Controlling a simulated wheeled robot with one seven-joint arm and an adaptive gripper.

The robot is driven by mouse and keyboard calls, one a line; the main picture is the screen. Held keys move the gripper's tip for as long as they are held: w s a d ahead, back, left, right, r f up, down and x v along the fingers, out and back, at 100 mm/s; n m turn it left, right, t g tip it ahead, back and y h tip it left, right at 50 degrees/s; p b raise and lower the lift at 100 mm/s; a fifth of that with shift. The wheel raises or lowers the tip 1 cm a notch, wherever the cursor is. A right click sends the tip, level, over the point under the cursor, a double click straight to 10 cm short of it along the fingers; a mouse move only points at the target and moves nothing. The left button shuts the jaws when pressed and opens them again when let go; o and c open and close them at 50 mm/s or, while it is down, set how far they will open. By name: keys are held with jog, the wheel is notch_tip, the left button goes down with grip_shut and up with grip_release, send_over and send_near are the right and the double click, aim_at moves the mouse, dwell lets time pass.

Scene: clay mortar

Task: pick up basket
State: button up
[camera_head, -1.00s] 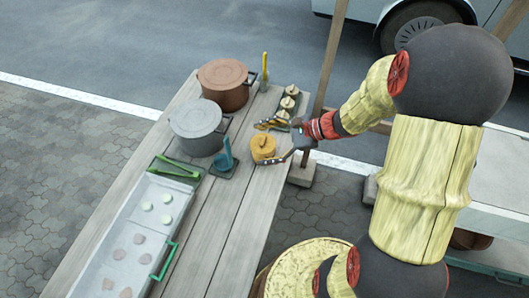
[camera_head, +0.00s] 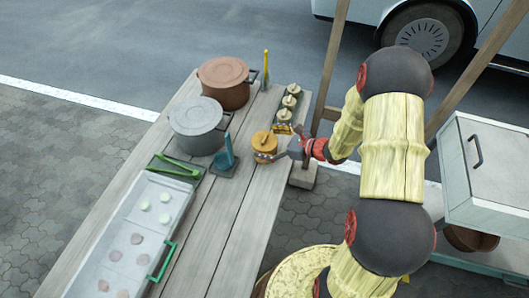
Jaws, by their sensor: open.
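The basket (camera_head: 263,141) is a small round yellow-orange container with a lid and a small top knob, upright on the wooden table (camera_head: 207,243). My gripper (camera_head: 274,143) reaches in from the right at about the basket's height. Its fingers are open, one on the far right side of the basket and one along its near side. They overlap the basket's edge in the picture. I cannot tell whether they touch it.
A grey pot (camera_head: 195,118) and a brown pot (camera_head: 226,79) stand left of the basket. Several small lidded jars (camera_head: 288,101) stand behind. A long tray (camera_head: 125,246) fills the near left. A wooden post (camera_head: 329,62) rises behind my gripper.

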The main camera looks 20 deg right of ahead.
jog(key=shift+w+a+f, duration=0.15)
jog(key=shift+w+a, duration=0.15)
jog(key=shift+c, duration=0.5)
jog(key=c, duration=1.8)
jog(key=shift+c, duration=0.2)
